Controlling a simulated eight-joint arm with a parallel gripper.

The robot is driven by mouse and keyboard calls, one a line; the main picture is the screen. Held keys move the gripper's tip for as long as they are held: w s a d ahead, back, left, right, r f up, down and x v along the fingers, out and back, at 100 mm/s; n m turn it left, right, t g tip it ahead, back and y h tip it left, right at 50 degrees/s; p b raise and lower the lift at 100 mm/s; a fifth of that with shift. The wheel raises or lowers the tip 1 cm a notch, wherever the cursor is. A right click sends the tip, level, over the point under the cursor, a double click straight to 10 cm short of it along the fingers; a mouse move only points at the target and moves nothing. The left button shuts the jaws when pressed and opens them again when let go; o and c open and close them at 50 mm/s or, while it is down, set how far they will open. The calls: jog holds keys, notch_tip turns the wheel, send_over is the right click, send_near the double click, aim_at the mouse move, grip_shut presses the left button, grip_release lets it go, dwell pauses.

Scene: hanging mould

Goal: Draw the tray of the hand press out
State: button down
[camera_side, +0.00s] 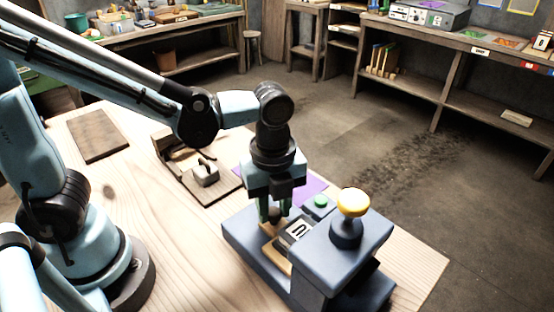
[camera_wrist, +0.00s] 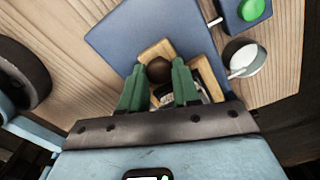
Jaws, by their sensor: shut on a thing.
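The hand press (camera_side: 340,258) is a blue-grey block on a flat base, with a yellow knob (camera_side: 353,202) on top. Its tray (camera_side: 277,258) has a light wooden edge and lies on the base, partly under the block. The tray also shows in the wrist view (camera_wrist: 156,50), where my gripper hides its middle. My gripper (camera_side: 275,212) points down over the tray. Its green fingers are shut on the tray's round dark brown knob (camera_wrist: 159,69), one on each side. A dark plate with white marks (camera_side: 297,231) shows beside the gripper.
A small blue box with a green button (camera_side: 321,201) stands behind the press. A wooden fixture (camera_side: 203,172) and a dark board (camera_side: 97,135) lie farther left. Bare tabletop (camera_side: 185,240) lies left of the press base. Shelves stand beyond the table.

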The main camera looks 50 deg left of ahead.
jog(key=a, duration=0.7)
jog(key=shift+a, duration=0.4)
jog(key=c, duration=0.8)
grip_release()
jog(key=shift+r, duration=0.1)
notch_tip(320, 180, up, 12)
